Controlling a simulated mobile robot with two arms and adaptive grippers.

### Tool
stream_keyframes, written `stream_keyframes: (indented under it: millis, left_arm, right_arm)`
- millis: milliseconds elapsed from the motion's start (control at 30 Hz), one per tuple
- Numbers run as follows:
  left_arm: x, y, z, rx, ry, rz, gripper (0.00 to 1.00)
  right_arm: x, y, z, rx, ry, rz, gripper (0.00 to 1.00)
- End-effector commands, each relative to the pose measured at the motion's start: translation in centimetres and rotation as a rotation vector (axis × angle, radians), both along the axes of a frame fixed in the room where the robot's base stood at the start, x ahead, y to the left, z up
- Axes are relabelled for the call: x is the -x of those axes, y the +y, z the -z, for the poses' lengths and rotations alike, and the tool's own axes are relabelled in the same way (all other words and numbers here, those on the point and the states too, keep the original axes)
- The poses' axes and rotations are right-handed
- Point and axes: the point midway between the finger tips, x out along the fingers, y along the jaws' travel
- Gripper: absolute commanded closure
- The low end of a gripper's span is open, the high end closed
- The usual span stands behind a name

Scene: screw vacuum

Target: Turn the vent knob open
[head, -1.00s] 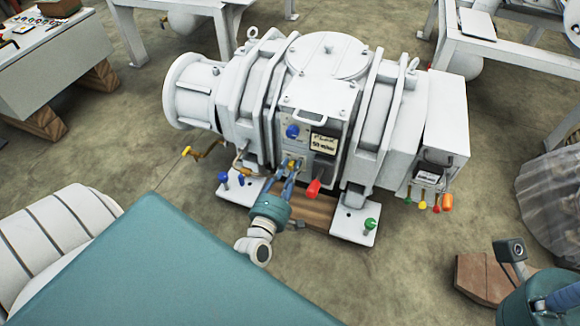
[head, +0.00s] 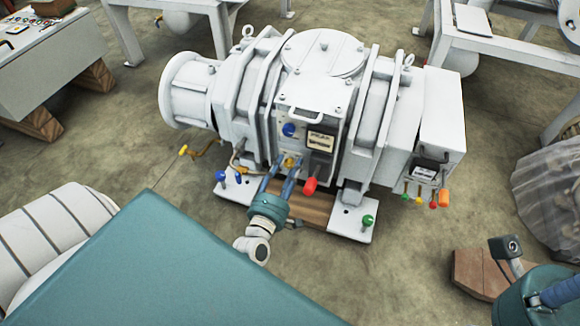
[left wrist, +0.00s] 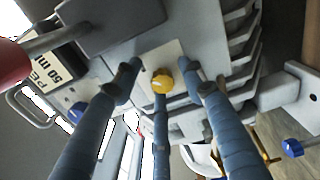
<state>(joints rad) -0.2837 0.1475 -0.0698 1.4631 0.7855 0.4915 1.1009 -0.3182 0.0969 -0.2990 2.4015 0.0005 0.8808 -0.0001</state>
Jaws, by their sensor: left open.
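The white vacuum pump (head: 325,60) has a front panel with a yellow knob (head: 290,161) low on it and a blue knob (head: 290,130) higher up. No readable label shows which is the vent knob. My left gripper (head: 281,172) is open at the panel, its blue fingers spread around the yellow knob. In the left wrist view the yellow knob (left wrist: 162,83) sits between the fingers (left wrist: 160,76), with gaps at the sides; contact with the lower middle finger cannot be told. Part of my right gripper (head: 560,293) shows at the lower right; its opening is not visible.
A red handle (head: 310,186) sticks out just right of my left gripper. A yellow lever (head: 183,150), a blue knob (head: 221,176) and a green knob (head: 367,220) stand around the pump's base. Several coloured knobs hang below the right-hand box (head: 433,130).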

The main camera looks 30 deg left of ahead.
Motion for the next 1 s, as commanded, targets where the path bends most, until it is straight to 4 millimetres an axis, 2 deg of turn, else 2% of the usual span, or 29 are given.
stream_keyframes:
  millis: [167,400,533,700,1000]
  left_arm:
    - [2.7,-0.7,0.2,0.002,0.004,0.001,0.59]
    - [7.7,-2.0,0.1,0.001,0.004,0.003,0.59]
    - [9.7,-2.6,0.1,0.0,0.001,0.004,0.59]
    - [11.0,-2.9,0.0,0.0,-0.001,0.005,0.59]
    - [11.2,-3.0,0.0,0.0,-0.001,0.005,0.59]
  right_arm:
    - [0.0,0.0,-0.1,-0.001,-0.003,0.0,1.0]
    - [0.1,0.0,-0.1,0.0,-0.004,0.0,1.0]
    - [0.1,0.0,-0.1,0.0,-0.004,-0.001,1.0]
    - [0.1,0.0,-0.1,0.0,-0.004,-0.001,1.0]
    - [0.1,0.0,-0.1,0.0,-0.004,-0.001,1.0]
